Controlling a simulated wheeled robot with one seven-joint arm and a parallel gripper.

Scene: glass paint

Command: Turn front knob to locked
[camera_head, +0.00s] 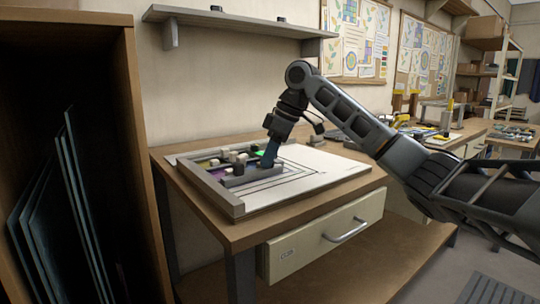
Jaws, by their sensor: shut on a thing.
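A grey frame (236,206) lies on a white board on the workbench, with coloured glass pieces inside it. A grey bar (246,178) crosses the frame, and small dark and white knob-like parts stand along it. My gripper (268,161) points down at the right end of this bar. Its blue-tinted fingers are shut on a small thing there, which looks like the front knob. The fingers hide most of that knob, so I cannot tell its angle or whether it is locked.
The wooden workbench (255,234) has a drawer (322,239) below its front edge. A cabinet with glass sheets (84,190) stands close on the left. A wall shelf (235,22) hangs above. The white board (325,171) is bare right of the frame.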

